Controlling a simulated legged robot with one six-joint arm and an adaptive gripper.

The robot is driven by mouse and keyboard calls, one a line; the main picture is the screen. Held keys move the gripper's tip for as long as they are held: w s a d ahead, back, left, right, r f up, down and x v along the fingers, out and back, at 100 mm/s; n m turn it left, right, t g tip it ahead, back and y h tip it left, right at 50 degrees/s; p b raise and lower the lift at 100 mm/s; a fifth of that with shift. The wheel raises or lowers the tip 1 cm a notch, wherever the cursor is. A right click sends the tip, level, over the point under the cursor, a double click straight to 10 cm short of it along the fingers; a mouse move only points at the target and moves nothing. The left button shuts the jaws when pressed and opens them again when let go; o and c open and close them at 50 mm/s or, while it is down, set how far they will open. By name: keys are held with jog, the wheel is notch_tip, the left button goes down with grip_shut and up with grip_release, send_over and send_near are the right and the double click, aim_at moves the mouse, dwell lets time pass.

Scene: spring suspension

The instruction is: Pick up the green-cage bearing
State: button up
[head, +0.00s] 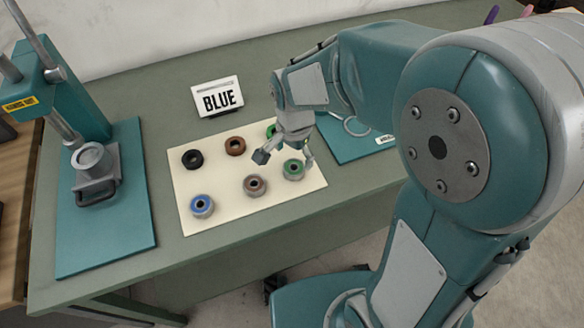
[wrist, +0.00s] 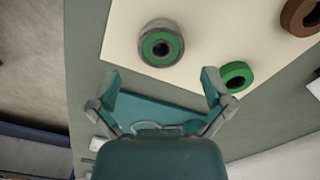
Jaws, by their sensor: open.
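The green-cage bearing (head: 293,169), a metal ring with a green inner face and dark bore, lies flat at the right end of the front row on the cream mat (head: 228,175). In the wrist view the bearing (wrist: 147,50) is above the fingertips in the picture, in full view. My gripper (head: 285,159) is open and empty above the mat, close to this bearing. In the wrist view its two fingers (wrist: 160,77) are spread wide, with nothing between them but the surface below.
A plain green ring (wrist: 236,76) lies behind, partly hidden in the head view. Brown (head: 235,146) and black (head: 192,158) rings, and blue (head: 202,206) and reddish (head: 255,185) bearings, share the mat. A "BLUE" sign (head: 218,98) stands behind; a press (head: 95,165) stands left.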

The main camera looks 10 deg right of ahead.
aim_at(293, 167)
jog(key=f, duration=0.4)
jog(key=shift+w+d+f, duration=0.1)
jog(key=shift+w+f, duration=0.1)
jog(key=shift+f, duration=0.2)
jog(key=c, duration=1.2)
jog(key=shift+r, duration=0.15)
